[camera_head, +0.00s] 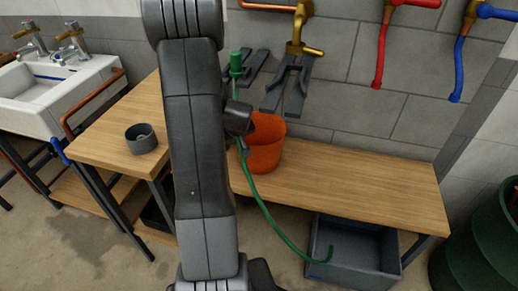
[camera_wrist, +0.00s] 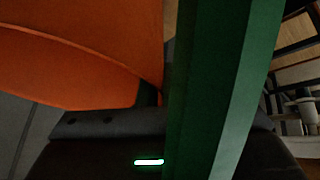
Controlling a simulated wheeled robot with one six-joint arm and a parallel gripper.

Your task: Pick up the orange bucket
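The orange bucket (camera_head: 266,146) stands upright on the wooden bench, just right of my arm, which hides its left edge. In the wrist view its orange wall (camera_wrist: 75,55) fills the upper left, very close. My gripper (camera_wrist: 150,122) shows as a dark body along the bottom of the wrist view. Its fingertips do not show clearly, and I cannot tell whether they touch the bucket. A green hose (camera_head: 267,212) hangs down in front of the bucket, and a broad green strip (camera_wrist: 220,80) crosses close before the wrist camera.
The wooden bench (camera_head: 370,185) is clear right of the bucket. A grey crate (camera_head: 318,262) stands below it, and a green barrel (camera_head: 482,242) at the right. A small grey cup (camera_head: 141,138) is on the left bench. Taps and clips (camera_head: 290,85) line the wall behind.

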